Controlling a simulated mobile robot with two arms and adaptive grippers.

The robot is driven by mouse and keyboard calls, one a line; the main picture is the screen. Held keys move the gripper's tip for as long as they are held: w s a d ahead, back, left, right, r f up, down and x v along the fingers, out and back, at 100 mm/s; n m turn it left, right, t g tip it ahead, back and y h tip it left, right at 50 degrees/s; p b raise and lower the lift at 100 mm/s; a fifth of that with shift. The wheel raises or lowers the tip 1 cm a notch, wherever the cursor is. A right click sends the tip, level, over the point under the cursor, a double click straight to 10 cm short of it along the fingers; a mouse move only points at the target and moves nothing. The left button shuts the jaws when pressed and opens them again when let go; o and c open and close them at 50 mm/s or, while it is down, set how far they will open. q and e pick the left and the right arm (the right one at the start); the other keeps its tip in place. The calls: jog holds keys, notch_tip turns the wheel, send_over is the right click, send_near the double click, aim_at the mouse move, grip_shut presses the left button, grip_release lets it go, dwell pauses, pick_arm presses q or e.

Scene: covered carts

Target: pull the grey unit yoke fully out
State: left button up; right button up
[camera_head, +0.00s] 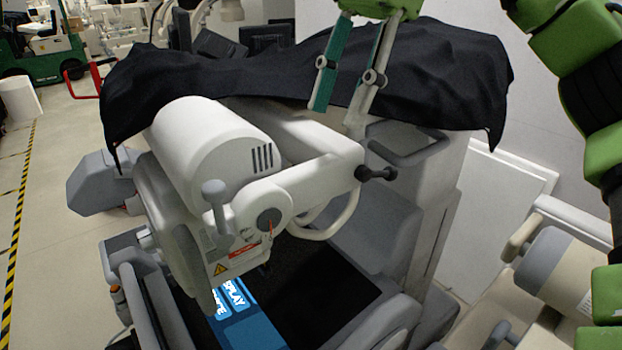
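The grey-white unit (205,140) stands in the middle, with a rounded housing, a round-jointed light arm (310,180) that I take as its yoke, and a pale loop handle (335,222). A small dark knob (376,174) sticks out at the arm's right end. A black cloth (220,80) drapes over the top behind the housing. My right gripper (338,112) comes down from the top, in front of the cloth and above the arm's right end. Its two fingers are spread, with nothing visible between them. My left gripper is out of view.
A blue display panel (240,310) lies low in front. Another beige-and-grey unit (550,270) stands at the lower right. A green forklift (45,55) and a red frame (92,75) are at the far left.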

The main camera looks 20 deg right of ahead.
aim_at(315, 161)
jog(key=x, duration=0.2)
jog(key=b+x, duration=0.1)
jog(key=x, duration=0.1)
jog(key=shift+w+d+f, duration=0.1)
jog(key=shift+w+d, duration=0.05)
jog(key=shift+w, duration=0.15)
jog(key=x, duration=0.1)
jog(key=b+x, duration=0.1)
jog(key=x, duration=0.1)
jog(key=b+x, duration=0.1)
jog(key=shift+w+f, duration=0.15)
jog(key=shift+w, duration=0.15)
jog(key=shift+s+x, duration=0.2)
jog(key=shift+x, duration=1.15)
jog(key=c, duration=1)
jog(key=shift+a, duration=0.25)
grip_shut()
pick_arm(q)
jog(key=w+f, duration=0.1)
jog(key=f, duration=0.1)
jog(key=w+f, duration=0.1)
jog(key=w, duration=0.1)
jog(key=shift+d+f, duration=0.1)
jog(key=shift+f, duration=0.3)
pick_arm(e)
jog(key=shift+a, duration=0.1)
